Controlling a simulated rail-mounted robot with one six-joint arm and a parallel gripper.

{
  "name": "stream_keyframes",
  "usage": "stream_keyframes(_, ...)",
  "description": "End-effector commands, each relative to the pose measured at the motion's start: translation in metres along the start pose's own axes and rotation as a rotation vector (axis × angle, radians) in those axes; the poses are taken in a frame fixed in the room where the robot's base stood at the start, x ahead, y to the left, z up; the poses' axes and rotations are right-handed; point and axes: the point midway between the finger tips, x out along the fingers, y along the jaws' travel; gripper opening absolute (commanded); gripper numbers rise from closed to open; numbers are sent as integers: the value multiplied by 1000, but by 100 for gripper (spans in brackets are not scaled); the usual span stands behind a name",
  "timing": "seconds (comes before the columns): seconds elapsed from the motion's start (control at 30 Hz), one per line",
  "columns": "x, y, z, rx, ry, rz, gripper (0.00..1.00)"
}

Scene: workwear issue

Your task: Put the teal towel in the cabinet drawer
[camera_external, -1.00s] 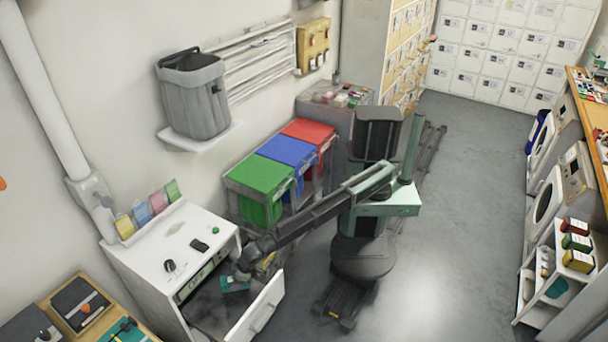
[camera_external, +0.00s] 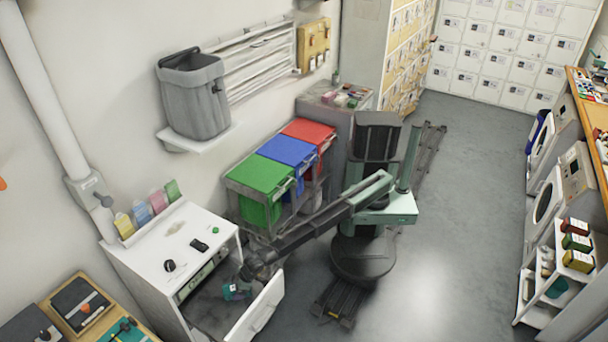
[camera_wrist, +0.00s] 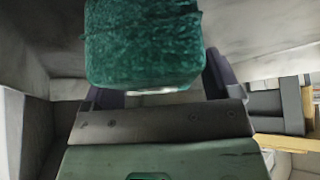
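The teal towel (camera_external: 236,293) is a small folded block at the end of my arm, inside the outline of the open cabinet drawer (camera_external: 257,309). In the wrist view the towel (camera_wrist: 145,45) fills the top middle, between the fingers of my gripper (camera_wrist: 160,88). The gripper appears shut on it; the left finger is mostly hidden behind the towel. The drawer is pulled out from the white cabinet (camera_external: 150,265), and its grey inside surrounds the gripper. Whether the towel touches the drawer floor cannot be told.
Small dark items and a green one lie on the cabinet top. Green (camera_external: 262,190), blue (camera_external: 287,160) and red (camera_external: 309,132) bins stand along the wall behind my arm. A wooden desk (camera_external: 85,305) is at the lower left.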

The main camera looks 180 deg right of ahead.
Motion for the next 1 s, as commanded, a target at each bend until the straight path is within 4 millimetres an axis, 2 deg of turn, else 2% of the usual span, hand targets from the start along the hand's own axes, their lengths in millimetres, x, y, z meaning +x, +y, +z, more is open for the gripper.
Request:
stream_keyframes(0.3, -5, 0, -4, 0, 0, 0, 83)
stream_keyframes(0.37, -15, 0, -4, 0, 0, 0, 83)
stream_keyframes(0.6, -69, 0, -6, -1, 0, 0, 83)
stream_keyframes(0.7, -80, 0, -4, -1, 0, 0, 83)
stream_keyframes(1.0, -78, 0, -2, 0, 0, 0, 83)
